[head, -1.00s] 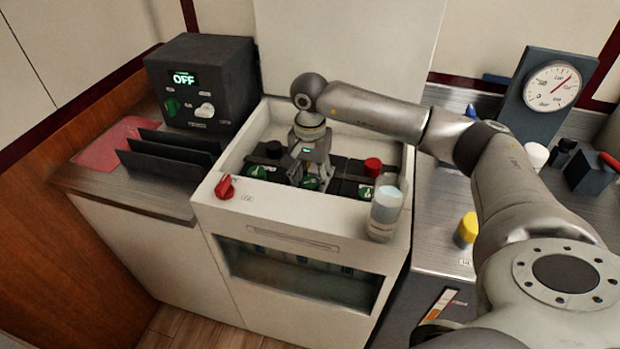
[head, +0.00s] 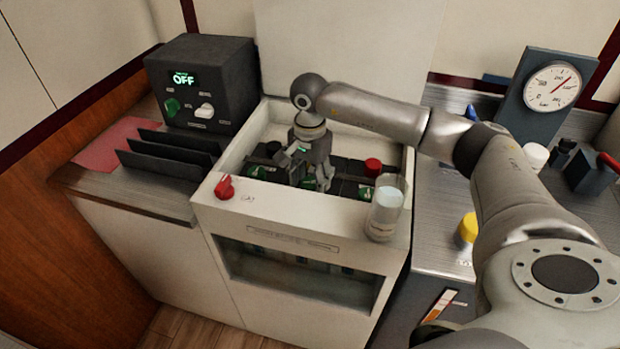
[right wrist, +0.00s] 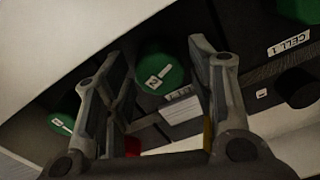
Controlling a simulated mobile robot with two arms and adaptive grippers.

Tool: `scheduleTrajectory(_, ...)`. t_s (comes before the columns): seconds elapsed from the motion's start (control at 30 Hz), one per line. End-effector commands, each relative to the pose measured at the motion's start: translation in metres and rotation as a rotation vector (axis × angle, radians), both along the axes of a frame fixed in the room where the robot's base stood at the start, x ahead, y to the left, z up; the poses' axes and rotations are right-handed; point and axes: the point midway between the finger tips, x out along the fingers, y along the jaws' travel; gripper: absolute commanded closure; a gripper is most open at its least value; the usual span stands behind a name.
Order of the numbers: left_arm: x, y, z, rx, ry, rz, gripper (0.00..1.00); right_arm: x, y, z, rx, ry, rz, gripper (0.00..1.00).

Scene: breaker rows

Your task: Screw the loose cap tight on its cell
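My right gripper (head: 311,186) points down into the white bin from above. It is open over the middle green cap (head: 306,182), which my fingers partly hide. In the right wrist view, a green cap marked 2 (right wrist: 160,72) shows between the spread fingers (right wrist: 160,100), with a visible gap on each side. Another green cap (right wrist: 66,122) is at the left and a third (right wrist: 298,10) is at the top right, near a CELL 1 label. I cannot tell by sight which cap is loose. My left gripper is out of view.
A red knob (head: 225,187) and a clear jar (head: 385,215) stand on the bin's front edge. A red cap (head: 373,167) sits inside. A dark box reading OFF (head: 203,85) and black dividers (head: 168,152) are left; a gauge (head: 551,87) and yellow cap (head: 467,229) are right.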

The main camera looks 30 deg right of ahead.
Motion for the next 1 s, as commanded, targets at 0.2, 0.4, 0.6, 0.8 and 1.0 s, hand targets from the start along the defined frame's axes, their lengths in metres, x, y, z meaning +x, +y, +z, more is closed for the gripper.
scheduleTrajectory(0.2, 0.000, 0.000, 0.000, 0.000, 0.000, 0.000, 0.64, 0.000, 0.000, 0.000, 0.000, 0.000, 0.001, 0.39)
scheduleTrajectory(0.4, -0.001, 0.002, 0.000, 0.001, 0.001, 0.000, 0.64, 0.000, 0.000, 0.004, 0.000, 0.000, 0.001, 0.39)
scheduleTrajectory(0.6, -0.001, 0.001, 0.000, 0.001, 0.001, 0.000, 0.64, 0.001, 0.000, 0.034, 0.000, -0.005, 0.002, 0.39)
scheduleTrajectory(0.8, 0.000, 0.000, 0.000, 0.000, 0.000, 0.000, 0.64, 0.001, 0.000, 0.078, 0.001, -0.005, 0.001, 0.39)
scheduleTrajectory(1.0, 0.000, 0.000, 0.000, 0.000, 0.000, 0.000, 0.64, 0.001, 0.000, 0.109, 0.001, -0.003, 0.001, 0.39)
